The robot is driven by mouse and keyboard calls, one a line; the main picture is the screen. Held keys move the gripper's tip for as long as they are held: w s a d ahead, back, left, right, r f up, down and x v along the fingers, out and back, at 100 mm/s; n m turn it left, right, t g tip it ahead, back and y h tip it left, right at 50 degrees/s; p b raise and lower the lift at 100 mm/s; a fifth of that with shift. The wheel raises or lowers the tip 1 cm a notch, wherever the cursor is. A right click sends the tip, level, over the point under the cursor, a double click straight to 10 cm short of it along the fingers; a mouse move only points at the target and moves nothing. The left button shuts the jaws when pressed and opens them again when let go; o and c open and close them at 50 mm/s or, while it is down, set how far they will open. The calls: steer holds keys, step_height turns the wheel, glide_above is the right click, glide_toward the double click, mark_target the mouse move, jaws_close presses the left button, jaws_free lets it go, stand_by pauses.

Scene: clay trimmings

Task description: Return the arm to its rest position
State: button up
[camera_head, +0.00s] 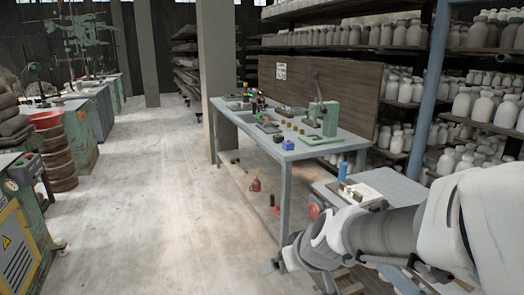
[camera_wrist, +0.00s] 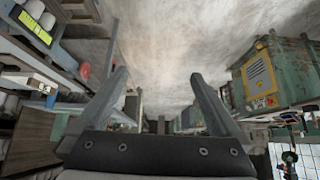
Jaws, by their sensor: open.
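My arm (camera_head: 390,235) reaches in from the right edge of the head view, bent low in front of the small table. My gripper (camera_wrist: 160,82) shows in the wrist view with its two fingers wide apart. Nothing is between the fingers, and only floor and distant things show beyond them.
A grey-blue workbench (camera_head: 262,150) carries a green press (camera_head: 322,118) and small parts. A small table (camera_head: 395,183) stands close to my arm. Shelves of pale bottles line the right. Green machines (camera_head: 80,135) stand left. The concrete floor (camera_head: 165,190) between is clear.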

steer(key=s+d+r+m+h, duration=0.1)
steer(key=s+d+r, duration=0.2)
steer(key=s, duration=0.3)
steer(key=s+d+r+m+g+h, duration=0.1)
steer(key=s+d+r+m, duration=0.15)
steer(key=s, duration=0.25)
steer(key=s+d+r+m+h, duration=0.1)
steer(key=s+d+r, duration=0.25)
steer(key=s, duration=0.25)
step_height(320, 180, up, 14)
steer(key=p, duration=1.5)
steer(key=shift+w+f, duration=0.2)
steer(key=shift+f, duration=0.05)
steer(key=shift+a+n, duration=0.1)
steer(key=shift+n, duration=0.15)
